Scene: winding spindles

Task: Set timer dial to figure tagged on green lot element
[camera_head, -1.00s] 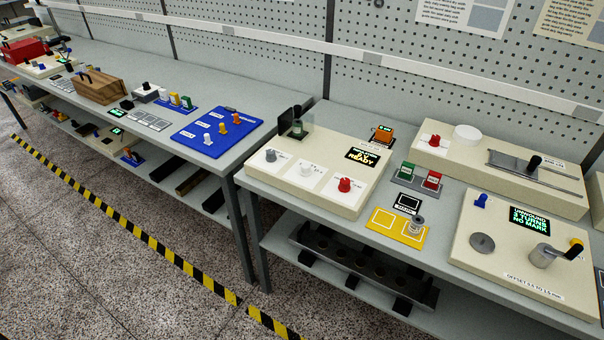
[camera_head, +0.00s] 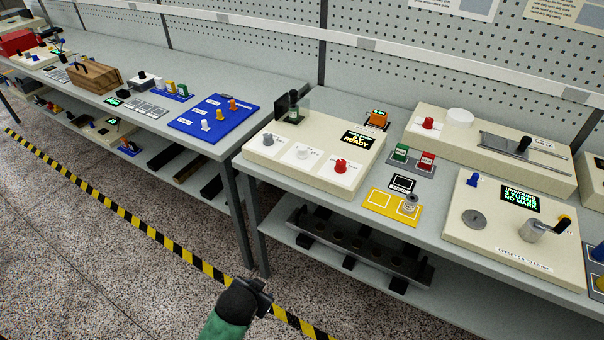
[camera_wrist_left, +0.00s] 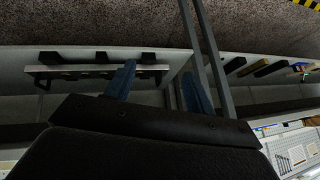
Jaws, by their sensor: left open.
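My left gripper (camera_head: 264,293) is low over the floor in front of the bench, away from both. In the left wrist view it (camera_wrist_left: 159,85) is open and empty.
A yellow tray (camera_head: 379,202) holds a metal spool (camera_head: 410,203). A cream winder box (camera_head: 510,245) with a crank stands right. Another cream box (camera_head: 560,180) with a red knob is behind. A blue board (camera_head: 215,125) lies on the left bench. A lower shelf (camera_head: 300,255) juts below the bench.

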